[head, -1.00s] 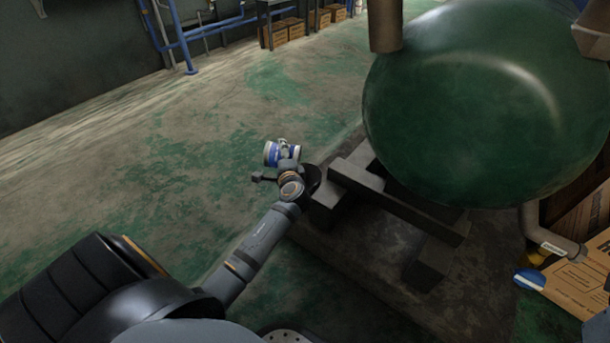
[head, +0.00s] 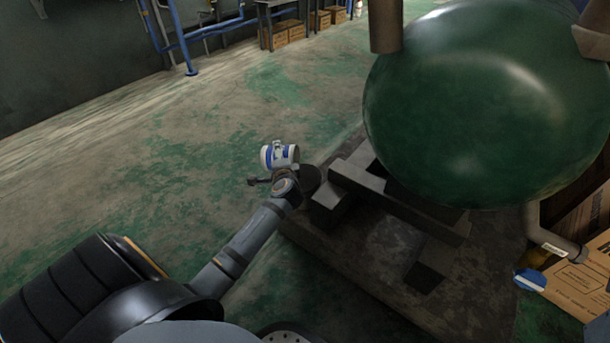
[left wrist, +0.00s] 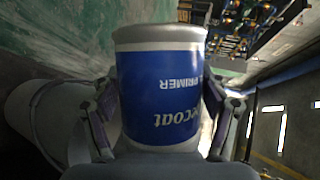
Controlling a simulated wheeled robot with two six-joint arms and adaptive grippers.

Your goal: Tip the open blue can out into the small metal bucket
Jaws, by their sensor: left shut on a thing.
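The blue can (head: 281,155) has a blue and white label and lies roughly on its side in the air, in the middle of the head view. My left gripper (head: 279,172) is shut on it. In the left wrist view the can (left wrist: 160,90) fills the middle between the two fingers, with its label lettering upside down. Its open mouth and contents cannot be made out. A pale grey round container (left wrist: 40,125), perhaps the metal bucket, shows behind the left finger in the left wrist view. My right gripper is not in view.
A large green tank (head: 480,110) stands at the right on dark support beams (head: 400,205). A cardboard box (head: 575,290) is at the lower right. Blue pipes (head: 190,45) run along the back wall. The floor (head: 200,150) to the left is clear.

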